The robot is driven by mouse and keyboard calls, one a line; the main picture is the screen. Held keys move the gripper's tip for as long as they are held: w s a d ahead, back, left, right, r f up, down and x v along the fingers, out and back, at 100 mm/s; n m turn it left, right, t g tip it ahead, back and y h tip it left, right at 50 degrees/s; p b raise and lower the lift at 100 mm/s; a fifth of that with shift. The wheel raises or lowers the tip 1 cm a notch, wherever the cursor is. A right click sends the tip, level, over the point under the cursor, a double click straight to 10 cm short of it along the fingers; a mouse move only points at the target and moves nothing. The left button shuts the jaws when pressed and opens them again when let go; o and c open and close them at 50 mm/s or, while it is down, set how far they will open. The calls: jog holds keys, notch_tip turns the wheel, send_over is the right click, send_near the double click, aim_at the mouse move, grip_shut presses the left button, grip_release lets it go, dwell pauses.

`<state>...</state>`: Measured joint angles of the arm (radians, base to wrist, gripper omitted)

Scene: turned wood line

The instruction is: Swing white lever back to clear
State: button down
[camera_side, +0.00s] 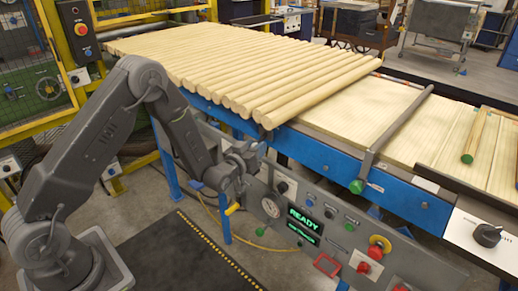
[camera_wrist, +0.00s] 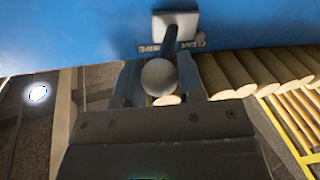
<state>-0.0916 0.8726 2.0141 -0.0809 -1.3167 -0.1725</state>
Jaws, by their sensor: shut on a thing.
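The white lever's round knob (camera_wrist: 158,77) sits between the two fingers of my gripper (camera_wrist: 160,84) in the wrist view. My gripper is shut on it. A grey stem runs from the knob up to a pale mounting plate (camera_wrist: 177,20) on the blue rail. Small labels (camera_wrist: 200,42) flank the stem; one seems to begin "CLEA", the other is partly hidden. In the side view my gripper (camera_side: 246,160) is at the blue rail's front face, below the wood rods, and hides the lever there.
Turned wood rods (camera_side: 240,70) lie in a row on the conveyor above. A control panel (camera_side: 330,235) with a green "READY" display, gauge and buttons stands below right of my gripper. A green-ended bar (camera_side: 357,186) crosses the conveyor.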

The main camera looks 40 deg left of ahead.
jog(key=a+m+g+h, duration=0.1)
jog(key=a+m+h, duration=0.6)
jog(key=h, duration=0.4)
jog(key=shift+w+a+g, duration=0.4)
jog(key=shift+w+a, duration=0.05)
jog(key=shift+a, duration=0.5)
jog(key=c, duration=0.8)
grip_release()
jog(key=shift+o, duration=0.2)
jog(key=v, duration=1.3)
jog(key=shift+s+a, duration=0.2)
jog(key=shift+s, duration=0.15)
